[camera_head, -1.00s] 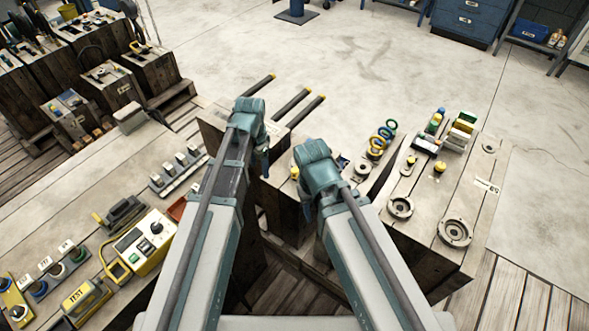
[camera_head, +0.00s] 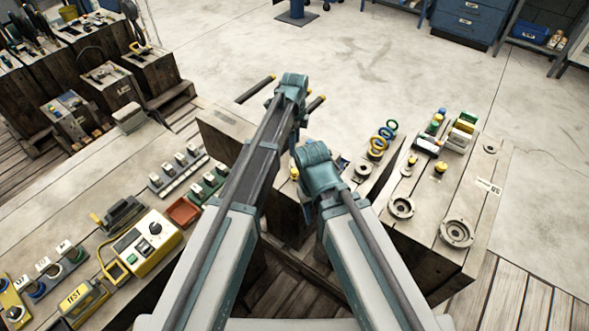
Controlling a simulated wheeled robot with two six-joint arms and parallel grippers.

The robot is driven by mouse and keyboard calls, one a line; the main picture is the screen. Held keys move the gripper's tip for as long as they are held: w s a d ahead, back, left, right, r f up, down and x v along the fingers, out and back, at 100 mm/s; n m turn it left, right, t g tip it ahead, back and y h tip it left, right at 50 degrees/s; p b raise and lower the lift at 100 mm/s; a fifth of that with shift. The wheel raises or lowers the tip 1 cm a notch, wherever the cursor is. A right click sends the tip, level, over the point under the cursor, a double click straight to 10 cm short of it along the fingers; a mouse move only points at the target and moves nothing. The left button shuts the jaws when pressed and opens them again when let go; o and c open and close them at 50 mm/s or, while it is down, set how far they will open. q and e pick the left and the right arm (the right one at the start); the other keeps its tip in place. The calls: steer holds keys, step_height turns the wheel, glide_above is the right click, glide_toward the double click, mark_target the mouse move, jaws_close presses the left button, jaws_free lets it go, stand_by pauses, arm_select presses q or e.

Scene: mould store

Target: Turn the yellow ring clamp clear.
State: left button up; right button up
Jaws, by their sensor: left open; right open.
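My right gripper (camera_head: 308,212) hangs lower and nearer, left of the right bench. Both are open, with fingers mostly hidden by the wrists; neither visibly holds anything.
Dark rods with yellow ends (camera_head: 318,103) stick out behind my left wrist. Round metal flanges (camera_head: 456,232) and small coloured blocks (camera_head: 461,130) stand on the right bench. A yellow tester (camera_head: 147,243) and red tray (camera_head: 183,212) are at left.

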mark_target(295, 171)
arm_select(q)
step_height(295, 171, down, 13)
steer(key=b, duration=1.2)
jaws_close()
